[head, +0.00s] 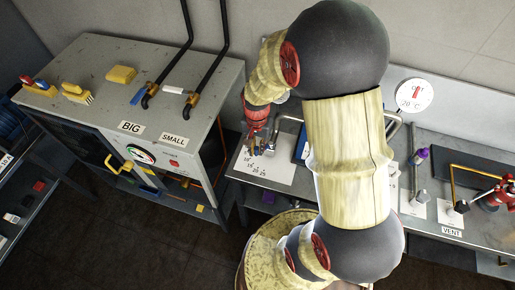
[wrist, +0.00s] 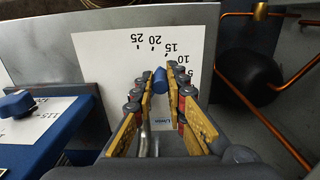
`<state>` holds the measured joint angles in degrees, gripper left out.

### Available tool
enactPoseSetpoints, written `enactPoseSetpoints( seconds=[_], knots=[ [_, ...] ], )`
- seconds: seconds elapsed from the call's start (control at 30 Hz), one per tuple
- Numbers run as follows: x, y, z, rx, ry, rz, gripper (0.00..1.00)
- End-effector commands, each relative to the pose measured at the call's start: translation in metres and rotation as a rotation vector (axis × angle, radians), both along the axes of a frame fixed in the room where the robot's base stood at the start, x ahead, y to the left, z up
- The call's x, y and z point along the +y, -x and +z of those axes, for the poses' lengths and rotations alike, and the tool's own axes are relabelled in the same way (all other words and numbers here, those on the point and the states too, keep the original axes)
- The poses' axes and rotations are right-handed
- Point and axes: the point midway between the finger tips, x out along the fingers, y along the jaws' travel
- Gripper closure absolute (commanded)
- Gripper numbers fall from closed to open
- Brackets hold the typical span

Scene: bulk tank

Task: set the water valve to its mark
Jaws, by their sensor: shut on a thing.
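The water valve's blue handle (wrist: 160,80) stands between my fingertips in the wrist view, over a white scale card (wrist: 100,50) printed 5 to 25 and "L/min". Its end points toward the 15 and 20 side of the scale; the exact reading cannot be told. My gripper (wrist: 160,88) is shut on the handle, one finger on each side. The fingers hide the valve's base and part of the scale. In the head view the card (head: 283,173) lies on the counter, with my gripper (head: 258,142) above its left part. No separate set mark is discernible.
A blue unit with a dark knob (wrist: 17,103) is at left in the wrist view. A black round vessel (wrist: 248,80) with copper pipes is at right. In the head view, a grey cabinet (head: 95,55) stands left, and a bent metal spout (head: 290,118) is close beside my gripper.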

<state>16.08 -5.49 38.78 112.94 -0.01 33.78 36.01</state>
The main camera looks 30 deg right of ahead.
Motion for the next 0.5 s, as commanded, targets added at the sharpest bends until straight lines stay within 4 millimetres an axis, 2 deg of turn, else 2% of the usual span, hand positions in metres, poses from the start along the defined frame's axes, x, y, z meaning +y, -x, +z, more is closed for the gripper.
enactPoseSetpoints(
  seconds=[0.5],
  knots=[
    [-0.004,-0.029,0.001,0.001,-0.001,-0.424,1.0]
  ],
)
